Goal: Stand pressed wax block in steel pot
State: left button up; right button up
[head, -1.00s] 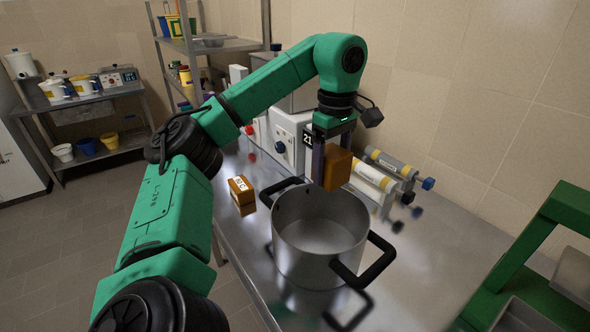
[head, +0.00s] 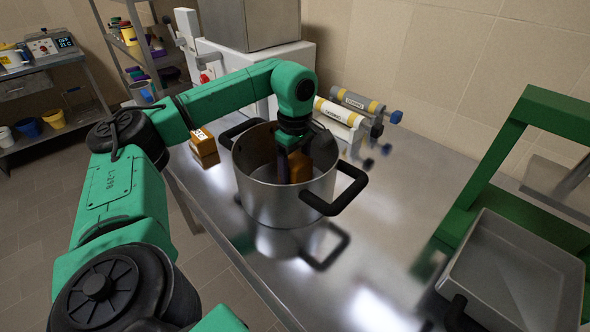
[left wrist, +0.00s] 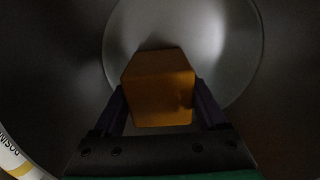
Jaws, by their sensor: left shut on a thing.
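The steel pot (head: 268,203) stands upright on the metal table, with black handles on its sides. My left gripper (head: 292,173) reaches down through the open top, shut on an orange-brown wax block (head: 302,166). The block is inside the pot's rim, its lower part hidden by the front wall. In the left wrist view the block (left wrist: 158,92) sits between both fingers of the gripper (left wrist: 160,108), with the round pot floor (left wrist: 222,45) behind it. I cannot tell whether it touches the floor. My right gripper is not in view.
Another orange-brown block with a white label (head: 204,147) lies on the table left of the pot. A green frame (head: 490,165) and a grey tray (head: 505,285) stand at the right. The table between is clear.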

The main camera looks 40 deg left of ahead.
aim_at(296, 159)
pick_arm(q)
jog(key=shift+f, duration=0.1)
jog(key=o, duration=1.5)
jog(key=shift+o, duration=0.2)
jog(key=shift+r, duration=0.3)
notch_tip(296, 159, up, 8)
jog(key=shift+d+f, duration=0.1)
notch_tip(296, 159, up, 4)
jog(key=shift+r+p, duration=0.1)
jog(key=shift+p, duration=0.8)
